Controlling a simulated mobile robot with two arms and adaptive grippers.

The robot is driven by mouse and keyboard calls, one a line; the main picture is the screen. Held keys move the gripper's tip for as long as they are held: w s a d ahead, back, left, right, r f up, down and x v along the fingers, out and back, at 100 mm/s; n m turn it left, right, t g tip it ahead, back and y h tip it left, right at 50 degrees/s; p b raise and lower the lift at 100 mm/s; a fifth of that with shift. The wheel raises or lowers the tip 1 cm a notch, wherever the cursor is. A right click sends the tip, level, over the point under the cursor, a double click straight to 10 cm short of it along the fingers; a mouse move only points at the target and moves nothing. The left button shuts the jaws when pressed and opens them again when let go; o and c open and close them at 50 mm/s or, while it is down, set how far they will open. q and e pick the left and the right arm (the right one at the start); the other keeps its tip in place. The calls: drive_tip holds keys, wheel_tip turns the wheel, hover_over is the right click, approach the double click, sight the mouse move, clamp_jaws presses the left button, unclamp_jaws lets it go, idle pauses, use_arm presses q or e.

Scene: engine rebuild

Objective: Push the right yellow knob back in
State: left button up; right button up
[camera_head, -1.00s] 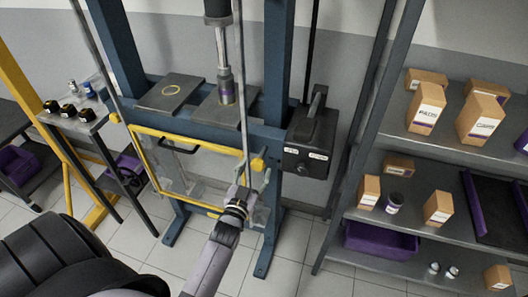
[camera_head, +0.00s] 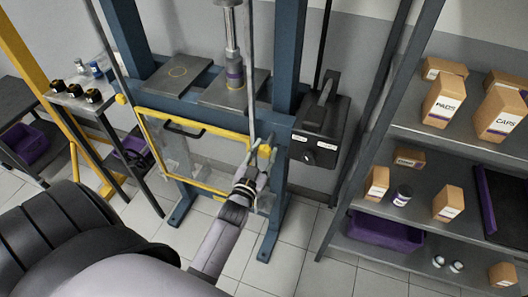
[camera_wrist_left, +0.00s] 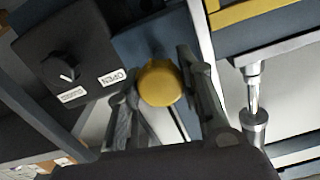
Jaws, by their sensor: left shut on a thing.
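The right yellow knob (camera_head: 265,150) is at the right end of the yellow-framed clear guard (camera_head: 225,133) on the blue press. In the left wrist view the knob (camera_wrist_left: 160,84) is round and sits between my two fingers. My left gripper (camera_head: 257,160) reaches up from below and is shut on the knob. How far the knob stands out is hard to tell. The left yellow knob (camera_head: 120,99) is at the guard's other upper corner. My right gripper is not in view.
A dark control box (camera_head: 320,140) with a black dial is close to the right of the knob. A thin upright rod (camera_head: 251,80) stands just in front of the press. A shelf (camera_head: 410,212) with boxes is at the right. Open tiled floor is below.

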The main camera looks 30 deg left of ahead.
sight(268, 143)
use_arm(q)
clamp_jaws()
drive_tip(key=shift+b+x, duration=0.35)
drive_tip(key=shift+x, duration=0.75)
drive_tip(key=shift+w+a, duration=0.1)
drive_tip(key=shift+w, duration=0.35)
drive_tip(key=o, duration=0.6)
unclamp_jaws()
drive_tip(key=shift+s+r, duration=0.1)
drive_tip(key=shift+s, duration=0.05)
drive_tip(key=shift+o, duration=1.2)
